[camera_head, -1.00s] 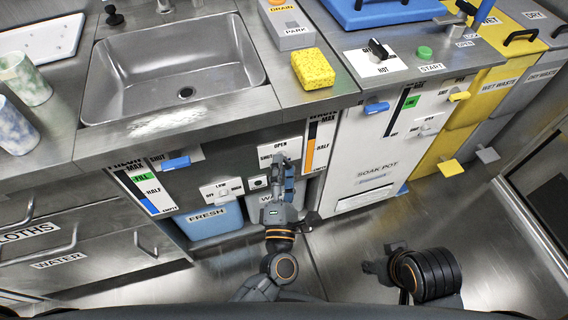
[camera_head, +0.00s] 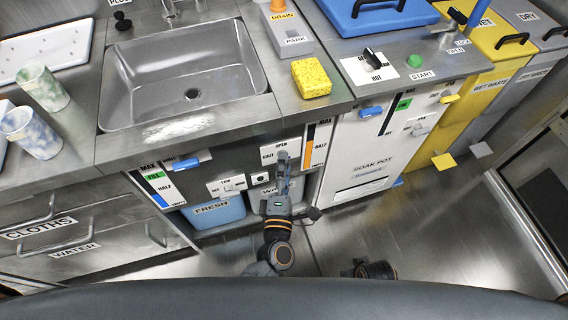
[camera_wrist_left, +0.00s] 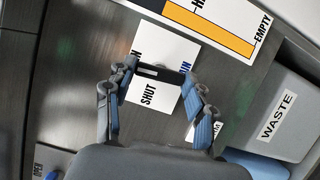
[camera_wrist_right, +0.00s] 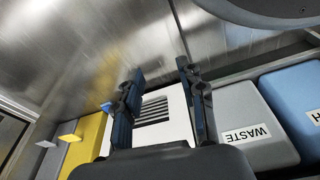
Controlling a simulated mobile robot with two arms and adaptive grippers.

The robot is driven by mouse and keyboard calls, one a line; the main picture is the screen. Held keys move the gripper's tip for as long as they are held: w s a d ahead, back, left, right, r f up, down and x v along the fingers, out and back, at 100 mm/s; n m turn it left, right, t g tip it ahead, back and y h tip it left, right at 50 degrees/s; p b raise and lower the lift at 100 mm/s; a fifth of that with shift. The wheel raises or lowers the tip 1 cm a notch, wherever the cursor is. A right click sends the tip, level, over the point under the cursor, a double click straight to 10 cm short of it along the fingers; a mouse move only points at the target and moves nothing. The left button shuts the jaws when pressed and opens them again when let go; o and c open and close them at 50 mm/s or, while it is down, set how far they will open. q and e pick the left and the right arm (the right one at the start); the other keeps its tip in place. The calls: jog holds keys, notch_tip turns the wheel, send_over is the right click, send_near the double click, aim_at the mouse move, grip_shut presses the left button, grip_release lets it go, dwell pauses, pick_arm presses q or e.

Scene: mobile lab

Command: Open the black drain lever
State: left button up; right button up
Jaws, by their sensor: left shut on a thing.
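The black drain lever (camera_wrist_left: 160,73) shows in the left wrist view as a short dark bar across a white plate (camera_wrist_left: 163,50). The plate reads SHUT, with other lettering partly hidden. My left gripper (camera_wrist_left: 158,82) has its fingers at both ends of the bar and is shut on it. In the head view the left gripper (camera_head: 283,162) reaches up to the plate (camera_head: 270,154) on the cabinet front and hides the lever. My right gripper (camera_wrist_right: 160,70) is open and empty in the right wrist view, its fingers wide apart.
Below the plate stand a grey WASTE bin (camera_wrist_left: 275,105) and a blue FRESH bin (camera_head: 213,212). The counter above holds a sink (camera_head: 185,75) and a yellow sponge (camera_head: 311,78). The white soak pot cabinet (camera_head: 365,150) is at the right. Open floor (camera_head: 430,220) lies in front.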

dwell(0.3)
pick_arm(q)
jog(key=o, duration=1.2)
jog(key=shift+c, duration=0.2)
jog(key=s, duration=1.2)
jog(key=shift+a+f, duration=0.2)
jog(key=shift+a, duration=0.2)
